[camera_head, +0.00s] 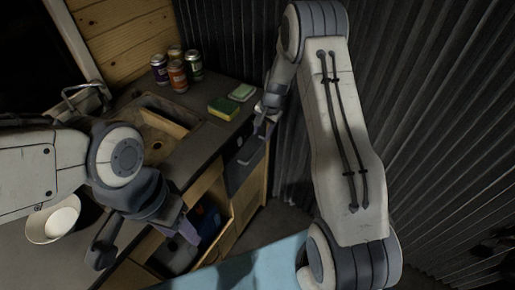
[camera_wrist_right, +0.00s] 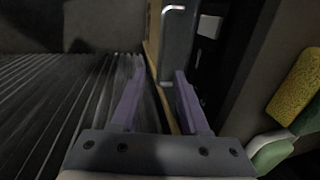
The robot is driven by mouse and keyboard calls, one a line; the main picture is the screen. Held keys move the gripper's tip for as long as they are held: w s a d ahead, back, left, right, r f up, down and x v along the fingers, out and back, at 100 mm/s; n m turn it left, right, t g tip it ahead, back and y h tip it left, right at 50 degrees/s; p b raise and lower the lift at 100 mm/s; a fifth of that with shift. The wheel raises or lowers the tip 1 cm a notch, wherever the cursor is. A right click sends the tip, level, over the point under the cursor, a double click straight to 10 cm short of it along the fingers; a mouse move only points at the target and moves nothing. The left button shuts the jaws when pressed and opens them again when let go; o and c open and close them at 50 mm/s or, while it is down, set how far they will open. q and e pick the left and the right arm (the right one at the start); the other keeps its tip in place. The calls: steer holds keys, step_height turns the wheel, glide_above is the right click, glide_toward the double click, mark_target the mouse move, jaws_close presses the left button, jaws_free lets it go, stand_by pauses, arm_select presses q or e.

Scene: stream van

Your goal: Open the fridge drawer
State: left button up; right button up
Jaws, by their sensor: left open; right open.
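The fridge drawer (camera_head: 241,172) is a dark grey front in the right end of the wooden counter, below the worktop. It appears closed. In the right wrist view its grey front (camera_wrist_right: 178,45) stands upright beyond the fingers, with a pale curved edge at the top. My right gripper (camera_head: 264,128) is open near the drawer's upper right side. In the wrist view its two purple fingers (camera_wrist_right: 157,85) are apart with nothing held between them. Contact with the drawer cannot be told. My left gripper (camera_head: 184,228) is open in front of the open cabinet compartment, partly hidden by its wrist.
On the counter (camera_head: 195,146) are a sink (camera_head: 157,124), several cans (camera_head: 177,76), a yellow-green sponge (camera_head: 223,107) and a pale green item (camera_head: 242,92). A corrugated wall (camera_head: 440,130) bounds the right side closely.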

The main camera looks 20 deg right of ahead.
mark_target(256, 151)
steer(key=f, duration=0.3)
steer(key=w+a+f, duration=0.1)
steer(key=f, duration=0.2)
steer(key=f+p, duration=0.1)
steer(key=f, duration=0.2)
steer(key=shift+w+a+f, duration=0.15)
steer(key=shift+w+a, duration=0.05)
jaws_close()
stand_by(1.1)
